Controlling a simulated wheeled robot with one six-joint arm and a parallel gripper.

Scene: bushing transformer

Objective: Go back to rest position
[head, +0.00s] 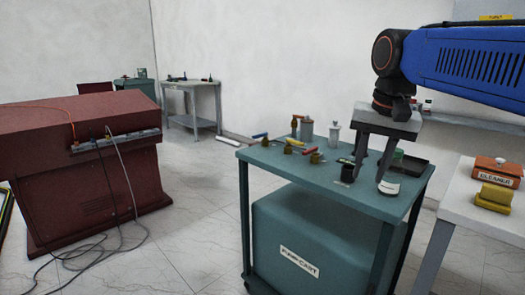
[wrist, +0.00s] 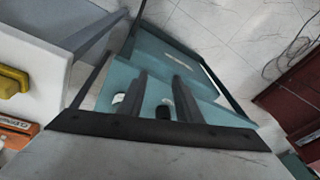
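My gripper (head: 368,178) hangs at the end of my blue arm, pointing down over the right end of the green pump cart (head: 290,172). Its two fingers are apart with nothing visible between them. In the wrist view my gripper (wrist: 160,76) shows the same gap, with the cart top behind.
Valves with coloured handles (head: 290,147) and a grey canister (head: 307,131) stand on the cart. A white table at right holds an orange cleaner box (head: 497,170) and a yellow block (head: 494,196). A dark red cabinet (head: 95,180) with floor cables stands left.

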